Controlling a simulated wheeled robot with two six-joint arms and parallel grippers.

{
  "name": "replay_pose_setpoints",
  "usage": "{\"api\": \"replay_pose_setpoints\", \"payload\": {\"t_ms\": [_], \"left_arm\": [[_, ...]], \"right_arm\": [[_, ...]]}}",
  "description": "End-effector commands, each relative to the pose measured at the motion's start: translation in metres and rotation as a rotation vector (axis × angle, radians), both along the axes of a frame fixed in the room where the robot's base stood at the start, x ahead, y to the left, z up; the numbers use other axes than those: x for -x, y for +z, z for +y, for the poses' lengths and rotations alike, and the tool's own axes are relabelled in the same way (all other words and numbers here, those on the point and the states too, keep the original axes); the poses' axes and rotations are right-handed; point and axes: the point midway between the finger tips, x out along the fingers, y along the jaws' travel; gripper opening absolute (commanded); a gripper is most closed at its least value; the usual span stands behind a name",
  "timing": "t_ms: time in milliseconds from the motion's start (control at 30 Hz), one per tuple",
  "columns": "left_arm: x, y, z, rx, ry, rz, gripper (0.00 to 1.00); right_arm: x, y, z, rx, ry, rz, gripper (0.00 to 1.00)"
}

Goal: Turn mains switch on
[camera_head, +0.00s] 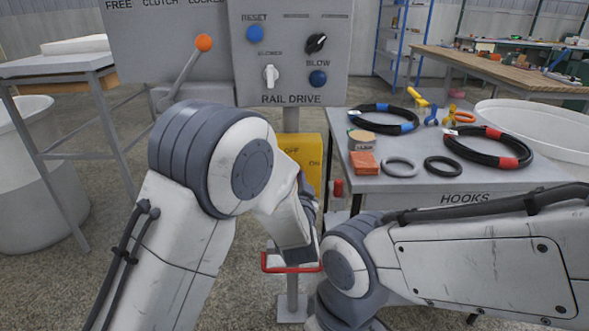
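A yellow switch box (311,148) marked OFF and ON stands on the grey post below the RAIL DRIVE panel. My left arm crosses in front of it and covers most of its left and lower parts. The switch lever and its position cannot be made out. My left forearm points down and away in front of the box, and I cannot make out the fingers of the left gripper. My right arm comes in from the right and bends down at the bottom middle. My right gripper is not in view.
The grey RAIL DRIVE panel (291,78) carries knobs and buttons. An orange-knobbed lever (190,65) is at its left. A red bar (290,269) sits low by the post. The HOOKS table (500,178) at right holds hoses, rings and a tin.

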Motion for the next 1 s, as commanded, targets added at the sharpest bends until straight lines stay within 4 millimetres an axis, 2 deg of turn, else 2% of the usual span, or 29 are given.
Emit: {"api": "replay_pose_setpoints", "payload": {"t_ms": [100, 400, 933, 967, 1000], "left_arm": [[0.0, 0.001, -0.002, -0.074, -0.001, 0.002, 0.0], [0.0, -0.003, -0.004, -0.187, -0.001, 0.001, 0.0], [0.001, -0.004, -0.005, -0.208, -0.002, 0.0, 0.0], [0.001, -0.004, -0.005, -0.208, -0.002, 0.0, 0.29], [0.0, -0.004, -0.005, -0.208, -0.002, 0.0, 0.44]], "right_arm": [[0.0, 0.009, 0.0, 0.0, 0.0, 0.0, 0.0], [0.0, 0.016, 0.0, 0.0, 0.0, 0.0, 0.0], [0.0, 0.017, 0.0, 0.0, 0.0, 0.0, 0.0], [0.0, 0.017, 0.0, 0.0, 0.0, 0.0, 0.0], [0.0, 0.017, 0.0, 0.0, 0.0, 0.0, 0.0]]}}
